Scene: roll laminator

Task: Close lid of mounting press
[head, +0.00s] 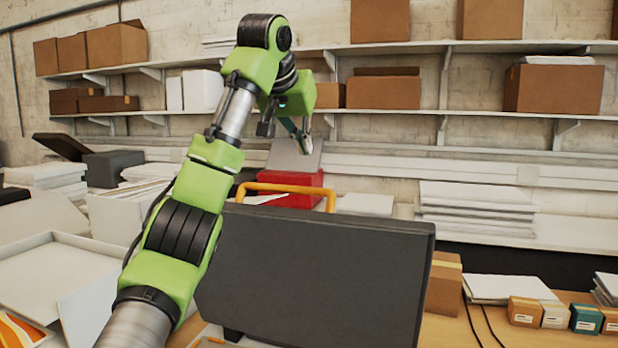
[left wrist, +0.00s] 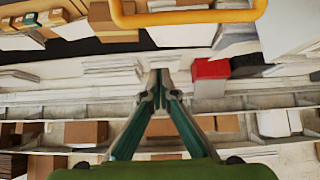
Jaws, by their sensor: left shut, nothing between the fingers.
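The mounting press lid (head: 318,265) is a large dark grey panel, standing raised with its broad face towards me. Its orange handle (head: 283,187) rises above the lid's far top edge, and it also shows at the top of the left wrist view (left wrist: 190,17). My left gripper (head: 304,142) is above and beyond the lid, higher than the handle and apart from it. In the left wrist view its fingers (left wrist: 161,84) meet at the tips with nothing between them. The press base is mostly hidden behind the lid and my left arm. My right gripper is not in view.
A red box (head: 289,189) is behind the handle. White boxes and trays (head: 50,262) fill the left. A cardboard box (head: 443,283) and several small boxes (head: 555,314) are on the wooden table at right. Wall shelves (head: 480,112) hold cartons at the back.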

